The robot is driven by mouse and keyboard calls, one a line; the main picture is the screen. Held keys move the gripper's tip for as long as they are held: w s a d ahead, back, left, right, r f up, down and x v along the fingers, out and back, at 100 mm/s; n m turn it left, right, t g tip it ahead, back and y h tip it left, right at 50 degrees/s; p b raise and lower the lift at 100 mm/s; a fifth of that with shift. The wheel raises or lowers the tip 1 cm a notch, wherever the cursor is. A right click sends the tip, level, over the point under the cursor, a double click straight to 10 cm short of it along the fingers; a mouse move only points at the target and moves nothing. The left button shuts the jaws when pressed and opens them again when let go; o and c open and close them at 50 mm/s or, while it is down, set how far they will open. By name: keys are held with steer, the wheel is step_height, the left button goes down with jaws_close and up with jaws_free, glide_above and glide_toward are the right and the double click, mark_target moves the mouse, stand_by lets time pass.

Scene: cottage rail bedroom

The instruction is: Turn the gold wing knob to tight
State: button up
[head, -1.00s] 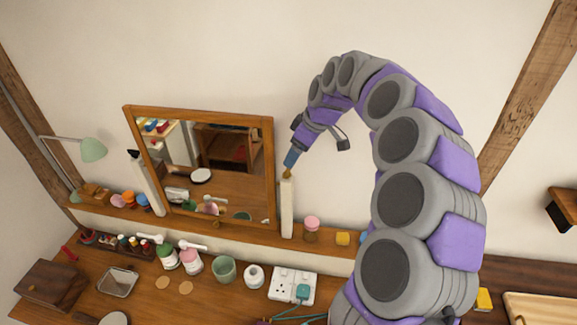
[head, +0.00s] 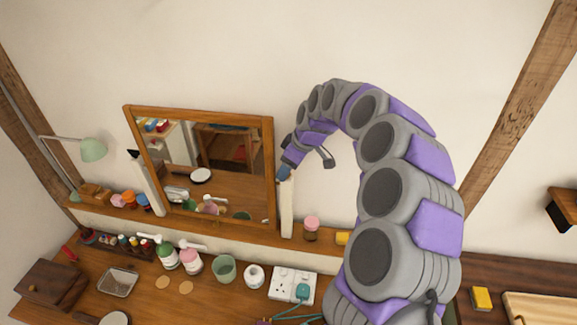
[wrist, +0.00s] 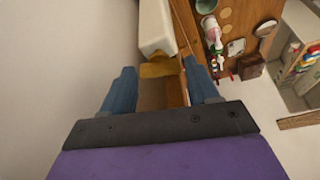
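The gold wing knob (wrist: 160,70) shows in the wrist view, between my fingertips and against the white post (wrist: 155,28). My gripper (wrist: 159,70) is open, with one blue finger on each side of the knob and a gap visible on both sides. In the head view my gripper (head: 284,174) is at the top of the right white post (head: 286,210), beside the mirror (head: 200,165); the fingers hide the knob there. I cannot tell the knob's setting.
A wooden shelf (head: 250,229) carries the posts, a pink-lidded jar (head: 311,226) and a yellow block (head: 343,238). The desk below holds bottles, a green cup (head: 224,268) and a white socket strip (head: 290,287). The wall lies close beside my gripper.

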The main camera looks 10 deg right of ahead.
steer(key=c, duration=0.7)
steer(key=shift+c, duration=0.2)
